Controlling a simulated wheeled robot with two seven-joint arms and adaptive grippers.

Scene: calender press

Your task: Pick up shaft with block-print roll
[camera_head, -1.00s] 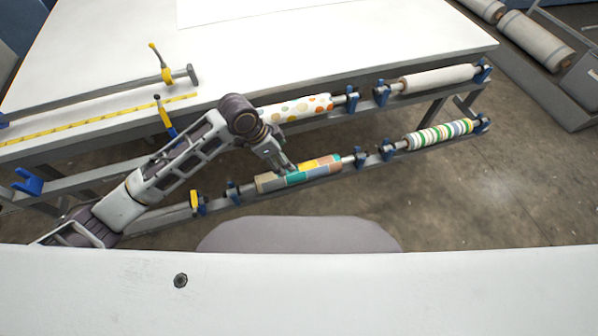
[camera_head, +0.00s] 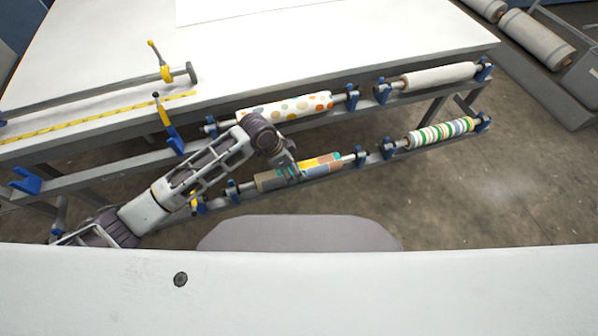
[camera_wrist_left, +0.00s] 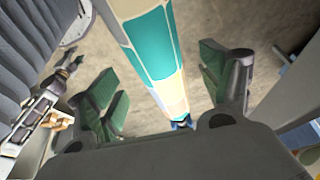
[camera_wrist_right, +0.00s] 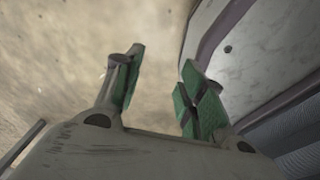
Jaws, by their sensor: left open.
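The shaft with the block-print roll (camera_head: 270,181) rests in blue holders on the lower rail of the table. Its print has teal, yellow, orange and tan blocks. My left gripper (camera_head: 292,172) is at the roll, hiding part of its middle. In the left wrist view the roll (camera_wrist_left: 150,55) runs between the open green-padded fingers of my left gripper (camera_wrist_left: 165,90), with gaps on both sides. My right gripper (camera_wrist_right: 155,85) is open and empty in the right wrist view, over bare floor; it does not show in the head view.
A dotted roll (camera_head: 290,107) lies on the upper rail above. A plain white roll (camera_head: 438,77) and a striped roll (camera_head: 440,132) are to the right. Blue holders (camera_head: 361,157) flank the shafts. The white table (camera_head: 300,50) stands behind. Floor in front is free.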

